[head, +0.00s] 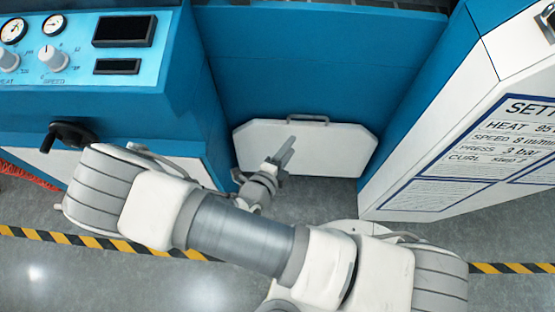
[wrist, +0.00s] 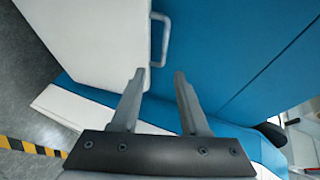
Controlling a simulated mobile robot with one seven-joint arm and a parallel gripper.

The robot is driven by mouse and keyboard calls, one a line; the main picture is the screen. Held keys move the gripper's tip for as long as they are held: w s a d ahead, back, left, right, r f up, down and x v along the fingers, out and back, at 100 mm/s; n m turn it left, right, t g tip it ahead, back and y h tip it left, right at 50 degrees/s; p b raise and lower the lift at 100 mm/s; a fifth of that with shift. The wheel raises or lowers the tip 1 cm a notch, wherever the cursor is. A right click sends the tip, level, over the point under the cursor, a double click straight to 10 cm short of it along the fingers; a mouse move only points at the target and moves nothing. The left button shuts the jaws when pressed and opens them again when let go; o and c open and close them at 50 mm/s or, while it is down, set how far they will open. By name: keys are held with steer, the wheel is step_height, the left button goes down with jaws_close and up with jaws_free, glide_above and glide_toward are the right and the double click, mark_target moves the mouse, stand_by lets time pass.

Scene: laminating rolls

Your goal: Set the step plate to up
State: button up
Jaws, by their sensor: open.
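The step plate is a white panel with cut corners (head: 320,150), low down between the blue machine fronts. A grey bar handle (head: 320,119) sits on its far edge, against the blue panel. I cannot tell the plate's exact tilt. My gripper (head: 288,146) is in front of the plate, covering part of its left half. In the wrist view my gripper (wrist: 158,74) is open, with nothing between its fingers. The handle (wrist: 166,40) shows just beyond the fingertips, its near end roughly in line with the gap. The white plate (wrist: 95,45) fills the upper left there.
A blue control cabinet (head: 90,65) with gauges, knobs and a black handwheel (head: 70,136) stands at left. A white settings panel (head: 470,150) on a blue housing closes in the right side. A yellow-black floor stripe (head: 100,243) crosses the grey floor in front.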

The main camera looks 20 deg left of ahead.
steer(key=p+v, duration=0.1)
steer(key=v, duration=0.6)
stand_by(0.4)
